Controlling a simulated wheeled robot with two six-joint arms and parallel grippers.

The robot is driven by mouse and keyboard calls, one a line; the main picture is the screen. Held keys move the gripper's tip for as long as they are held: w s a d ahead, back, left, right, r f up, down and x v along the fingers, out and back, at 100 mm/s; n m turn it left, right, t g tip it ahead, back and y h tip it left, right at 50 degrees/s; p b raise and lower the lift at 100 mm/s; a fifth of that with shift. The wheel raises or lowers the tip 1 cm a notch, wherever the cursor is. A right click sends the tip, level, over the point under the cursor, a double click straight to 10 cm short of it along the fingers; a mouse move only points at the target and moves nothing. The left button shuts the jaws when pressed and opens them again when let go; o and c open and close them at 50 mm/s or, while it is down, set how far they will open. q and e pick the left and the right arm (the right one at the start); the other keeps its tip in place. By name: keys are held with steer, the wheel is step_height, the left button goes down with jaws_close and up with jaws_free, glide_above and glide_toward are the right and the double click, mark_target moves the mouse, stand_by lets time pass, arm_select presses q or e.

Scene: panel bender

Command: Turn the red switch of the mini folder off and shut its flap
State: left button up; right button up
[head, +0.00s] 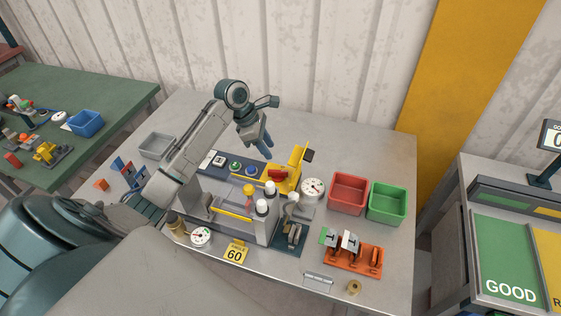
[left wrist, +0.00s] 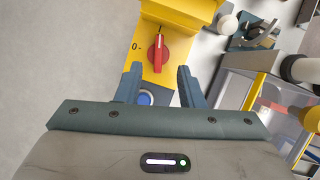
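The mini folder's yellow switch box (head: 285,180) stands at the right end of a dark control strip in the head view. Its red switch (head: 277,174) sits on the front. In the left wrist view the red switch (left wrist: 159,54) has its handle upright, with a "0" mark to its left. A yellow flap (head: 298,157) with a dark end stands raised at the box; yellow also fills the top of the wrist view (left wrist: 180,12). My left gripper (head: 264,147) is open and empty, above and behind the strip. In the wrist view its fingers (left wrist: 160,84) are apart, short of the switch.
A blue button (left wrist: 145,97) shows between my left fingers. A white gauge (head: 313,188), a red bin (head: 347,193) and a green bin (head: 387,203) stand right of the box. The bench behind is clear.

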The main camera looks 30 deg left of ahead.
mark_target(277, 170)
arm_select(q)
steer(key=x, duration=0.3)
steer(key=p+x, duration=0.1)
steer(key=x, duration=0.2)
steer(key=a+p+x, duration=0.1)
steer(key=x, duration=0.2)
steer(key=shift+s+f, duration=0.3)
steer(key=shift+f, duration=0.75)
steer(key=shift+c, duration=0.4)
steer(key=shift+p, duration=0.3)
jaws_close()
